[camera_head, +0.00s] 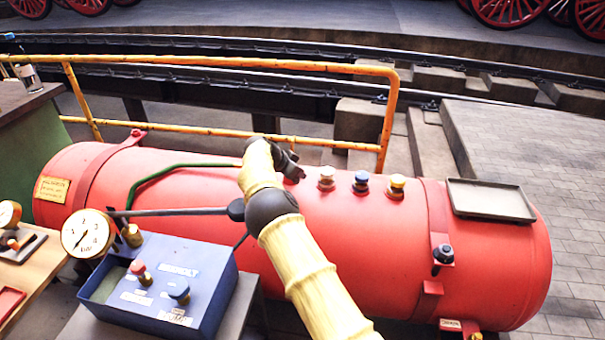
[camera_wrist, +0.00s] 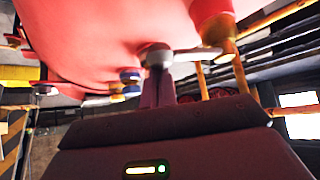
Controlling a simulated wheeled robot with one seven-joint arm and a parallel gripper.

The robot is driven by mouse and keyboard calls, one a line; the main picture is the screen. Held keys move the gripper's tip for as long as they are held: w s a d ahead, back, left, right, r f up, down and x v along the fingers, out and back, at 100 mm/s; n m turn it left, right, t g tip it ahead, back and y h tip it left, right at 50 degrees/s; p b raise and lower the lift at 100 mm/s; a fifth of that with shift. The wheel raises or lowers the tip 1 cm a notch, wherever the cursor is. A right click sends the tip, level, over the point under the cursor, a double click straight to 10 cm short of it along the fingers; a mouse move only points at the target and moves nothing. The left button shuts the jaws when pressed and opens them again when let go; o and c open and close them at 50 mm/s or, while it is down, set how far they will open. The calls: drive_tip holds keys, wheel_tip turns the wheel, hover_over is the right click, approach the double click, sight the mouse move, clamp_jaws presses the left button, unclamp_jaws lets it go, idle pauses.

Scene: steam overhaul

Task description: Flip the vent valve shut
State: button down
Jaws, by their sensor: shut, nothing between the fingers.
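The vent valve shows in the wrist view as a brass stem (camera_wrist: 230,65) on the red tank, with a pale lever (camera_wrist: 205,54) reaching left from it. My gripper (camera_wrist: 158,62) is shut, with its dark fingertips at the lever's left end. I cannot tell whether they touch it. In the head view my gripper (camera_head: 290,165) is over the top of the red tank (camera_head: 480,265), partly behind my arm. The valve is not clearly visible in the head view; my arm and gripper cover that area.
Knobs with white-red (camera_head: 326,178), blue (camera_head: 361,183) and yellow (camera_head: 397,187) tops stand on the tank right of my gripper. A yellow railing (camera_head: 240,62) runs behind. A blue control box (camera_head: 205,290) and pressure gauge (camera_head: 87,233) are front left. A grey tray (camera_head: 490,200) lies on the tank.

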drive_tip(key=a, duration=0.4)
drive_tip(key=shift+s, duration=0.25)
drive_tip(key=shift+w+a, duration=0.15)
idle(0.4)
